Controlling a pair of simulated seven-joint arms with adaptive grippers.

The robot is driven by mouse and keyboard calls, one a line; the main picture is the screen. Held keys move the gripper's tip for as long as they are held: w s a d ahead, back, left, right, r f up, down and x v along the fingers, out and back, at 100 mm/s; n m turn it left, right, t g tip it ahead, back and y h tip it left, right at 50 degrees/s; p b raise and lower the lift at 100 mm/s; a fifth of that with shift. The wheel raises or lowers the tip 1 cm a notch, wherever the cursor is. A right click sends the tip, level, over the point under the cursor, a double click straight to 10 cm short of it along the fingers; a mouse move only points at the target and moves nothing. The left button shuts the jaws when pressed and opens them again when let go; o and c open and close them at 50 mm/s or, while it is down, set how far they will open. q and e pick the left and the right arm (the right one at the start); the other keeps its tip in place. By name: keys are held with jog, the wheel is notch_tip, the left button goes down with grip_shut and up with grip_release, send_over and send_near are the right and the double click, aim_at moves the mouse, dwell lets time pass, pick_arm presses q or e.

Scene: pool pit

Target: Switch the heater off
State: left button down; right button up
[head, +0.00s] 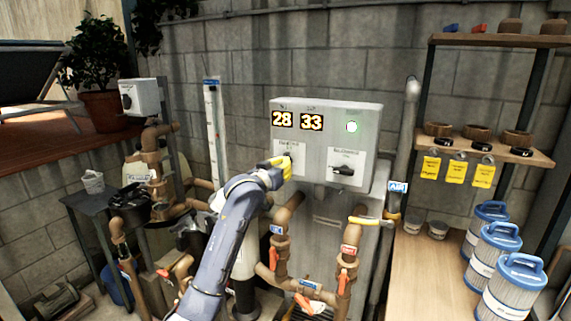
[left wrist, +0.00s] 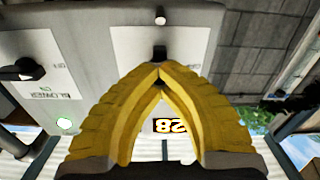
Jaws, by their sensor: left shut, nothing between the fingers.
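The heater box (head: 325,115) is a pale grey cabinet on the block wall with two lit number displays, 28 (head: 282,120) and 33 (head: 312,122), and a pale green lamp (head: 351,127). A dark switch on its left white plate is mostly hidden by my left gripper (head: 288,162) in the head view. In the left wrist view this black switch (left wrist: 160,51) shows just beyond the fingertips; I cannot tell whether they touch. The left gripper's yellow fingers (left wrist: 160,72) are shut and empty. My right gripper is not in view.
A second black switch (head: 344,170), on a plate marked BLOWER, is to the right. Pipes with a yellow-handled valve (head: 370,221) run below the box. A shelf (head: 490,148) and blue-topped filters (head: 515,287) stand at the right. A white box with a knob (head: 139,97) is at the left.

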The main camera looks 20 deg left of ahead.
pick_arm(q)
jog(key=n, duration=0.5)
jog(key=shift+d+n, duration=0.15)
jog(key=shift+n, duration=0.25)
jog(key=n, duration=1.1)
jog(key=shift+n, duration=0.3)
